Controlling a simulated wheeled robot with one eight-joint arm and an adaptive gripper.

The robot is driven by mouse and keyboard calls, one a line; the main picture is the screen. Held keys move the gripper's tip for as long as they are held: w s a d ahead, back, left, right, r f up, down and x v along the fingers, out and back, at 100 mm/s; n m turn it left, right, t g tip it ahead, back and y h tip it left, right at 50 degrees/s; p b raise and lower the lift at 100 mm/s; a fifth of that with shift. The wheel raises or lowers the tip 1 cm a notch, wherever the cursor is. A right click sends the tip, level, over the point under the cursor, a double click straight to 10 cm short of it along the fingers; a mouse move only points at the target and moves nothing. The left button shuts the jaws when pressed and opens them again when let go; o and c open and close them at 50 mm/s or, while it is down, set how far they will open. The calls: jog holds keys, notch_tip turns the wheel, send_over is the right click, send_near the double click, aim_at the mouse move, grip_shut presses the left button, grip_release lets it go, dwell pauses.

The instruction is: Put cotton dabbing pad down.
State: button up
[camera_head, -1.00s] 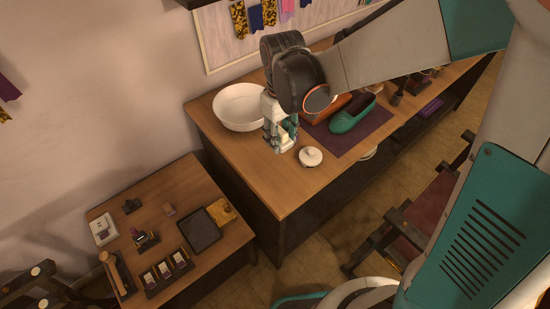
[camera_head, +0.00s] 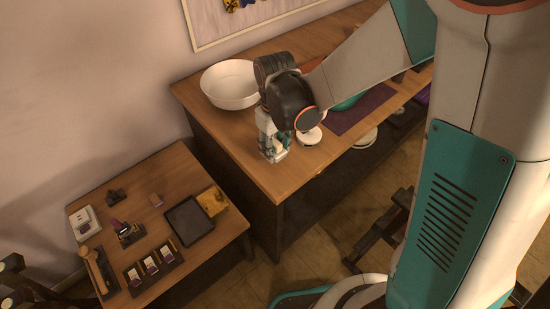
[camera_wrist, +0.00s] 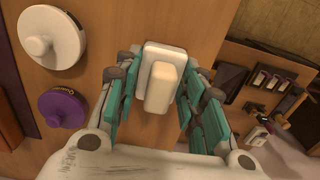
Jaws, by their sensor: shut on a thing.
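The cotton dabbing pad appears to be the pale block with a cream raised grip (camera_wrist: 162,88) in the wrist view. It sits between the teal fingers of my gripper (camera_wrist: 160,98), which is shut on it. In the head view my gripper (camera_head: 273,150) points down at the wooden bench (camera_head: 225,130), close to its front left corner. The pad is mostly hidden by the fingers there. The pad is at or just above the bench top; I cannot tell whether it touches.
A white bowl (camera_head: 228,88) stands behind my gripper. A round white lidded thing (camera_head: 309,137) is just right of it; a purple-topped round one (camera_wrist: 62,108) shows in the wrist view. A lower table (camera_head: 150,175) at left holds a dark tray (camera_head: 188,222) and small items.

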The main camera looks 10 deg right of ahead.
aim_at(275, 156)
jog(key=shift+f+b, duration=1.35)
jog(key=shift+f, duration=0.75)
jog(key=shift+f, duration=0.15)
jog(key=o, duration=1.2)
notch_tip(275, 156, up, 12)
jog(key=p, duration=0.4)
jog(key=shift+r, duration=0.2)
